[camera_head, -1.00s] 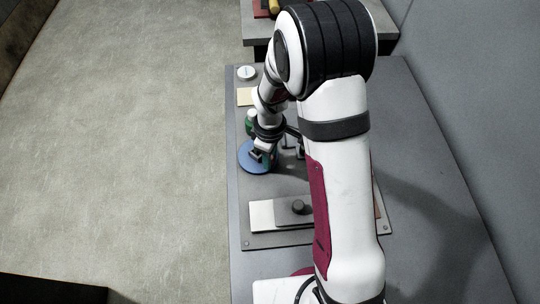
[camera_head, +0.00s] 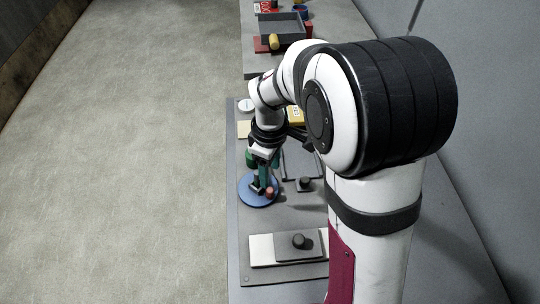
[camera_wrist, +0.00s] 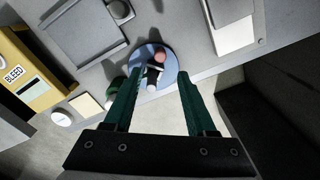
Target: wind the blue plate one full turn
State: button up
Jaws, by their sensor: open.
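The blue plate (camera_head: 252,201) is a flat disc near the left edge of the grey bench, and it also shows in the wrist view (camera_wrist: 170,74). A pinkish-red knob (camera_wrist: 159,55) stands near its rim, with a small white and dark part (camera_wrist: 152,77) closer to its middle. My gripper (camera_head: 263,187) is open over the plate, pointing down. In the wrist view its two green fingers (camera_wrist: 164,76) are apart, with the knob just beyond the fingertips. Nothing appears held. Whether a finger touches the plate or knob I cannot tell.
A dark knob on a sliding plate (camera_head: 298,241) lies nearer, and another dark knob (camera_head: 304,184) is right of the plate. A yellow box marked BLEED (camera_wrist: 24,78), a white round button (camera_wrist: 62,117) and a green part (camera_head: 249,159) are close by. A tray (camera_head: 283,26) stands farther back.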

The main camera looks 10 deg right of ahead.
notch_tip(320, 180, up, 6)
jog(key=shift+f, duration=0.1)
dwell(0.4)
jog(key=s+d+r+m+y, duration=0.1)
jog(key=s+m, duration=0.7)
jog(key=s, duration=0.3)
jog(key=s+d+r+m, duration=0.1)
jog(key=s+r+m, duration=0.1)
jog(key=s+m, duration=0.7)
jog(key=s, duration=0.2)
jog(key=shift+s+d+r+y, duration=0.15)
jog(key=shift+s+d+y, duration=0.15)
jog(key=shift+d+y, duration=0.1)
